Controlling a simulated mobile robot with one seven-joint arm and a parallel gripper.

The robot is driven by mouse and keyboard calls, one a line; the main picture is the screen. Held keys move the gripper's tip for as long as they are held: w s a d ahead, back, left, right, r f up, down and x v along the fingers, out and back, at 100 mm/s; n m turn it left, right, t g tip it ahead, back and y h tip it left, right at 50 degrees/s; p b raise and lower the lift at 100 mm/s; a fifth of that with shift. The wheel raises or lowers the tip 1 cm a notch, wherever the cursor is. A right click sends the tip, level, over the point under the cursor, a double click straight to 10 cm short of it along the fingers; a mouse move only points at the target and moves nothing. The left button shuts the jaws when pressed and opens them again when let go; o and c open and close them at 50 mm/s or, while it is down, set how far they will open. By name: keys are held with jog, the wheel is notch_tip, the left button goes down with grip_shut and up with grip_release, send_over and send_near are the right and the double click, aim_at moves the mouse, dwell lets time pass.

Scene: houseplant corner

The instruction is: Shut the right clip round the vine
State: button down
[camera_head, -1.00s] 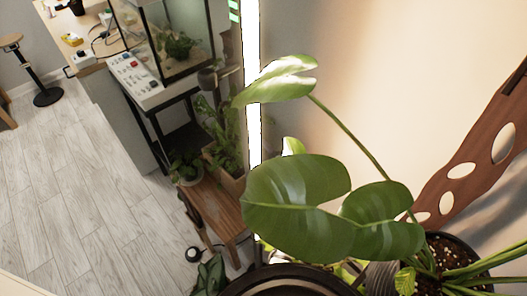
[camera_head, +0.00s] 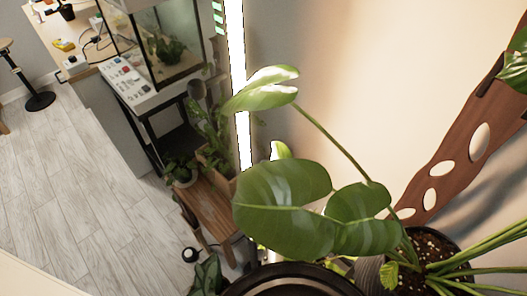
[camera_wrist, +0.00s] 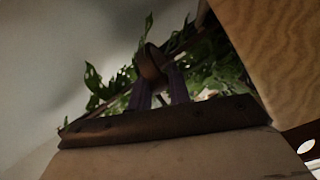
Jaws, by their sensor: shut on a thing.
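In the wrist view, my gripper (camera_wrist: 160,82) shows as two dark purplish fingers in dim light. It is shut on a small brown looped piece, which looks like the clip (camera_wrist: 150,62). The vine (camera_wrist: 230,68) shows as green leaves and a thin stem behind and beside the fingers. The stem passes close to the loop, but I cannot tell whether the loop encircles it or is closed. In the head view, some vine-like leaves (camera_head: 515,68) show at the right edge. My gripper and the clip are out of that view.
A brown board with oval holes (camera_head: 455,150) leans at the right. A broad-leaved plant (camera_head: 285,205) rises from a dark pot (camera_head: 460,245) in front. A wooden bench (camera_head: 215,210), a glass tank (camera_head: 165,50) and open floor (camera_head: 90,190) lie to the left.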

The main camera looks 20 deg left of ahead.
jog(key=shift+s+a+r+m+t+h, duration=0.15)
jog(key=shift+a+m+t+h, duration=0.1)
jog(key=shift+m+t+h, duration=0.2)
jog(key=c, duration=1.3)
grip_release()
